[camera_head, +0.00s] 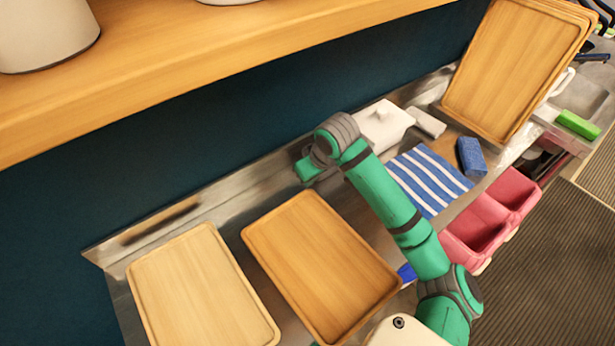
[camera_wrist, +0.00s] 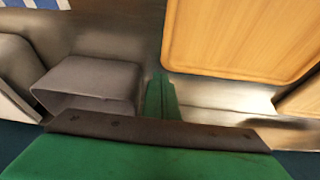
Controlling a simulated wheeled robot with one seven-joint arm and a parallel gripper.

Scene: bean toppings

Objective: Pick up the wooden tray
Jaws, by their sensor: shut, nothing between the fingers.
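A brown wooden tray (camera_head: 320,265) lies flat on the steel counter in the head view, with a paler wooden tray (camera_head: 200,290) to its left. In the wrist view a wooden tray (camera_wrist: 245,35) fills the upper right, and the edge of another tray (camera_wrist: 303,98) shows at the right. My gripper (camera_head: 306,172) is behind the brown tray's far edge, near the wall, apart from both trays. Its green fingers (camera_wrist: 160,90) show in the wrist view, shut and empty, left of the nearer tray's edge.
Upright wooden trays (camera_head: 515,70) lean at the back right. A white lidded container (camera_head: 385,122), striped cloth (camera_head: 428,180), blue block (camera_head: 471,157) and pink bins (camera_head: 478,228) lie right of my arm. A wooden shelf (camera_head: 180,55) overhangs the dark wall. A grey box-like thing (camera_wrist: 95,80) is beside my fingers.

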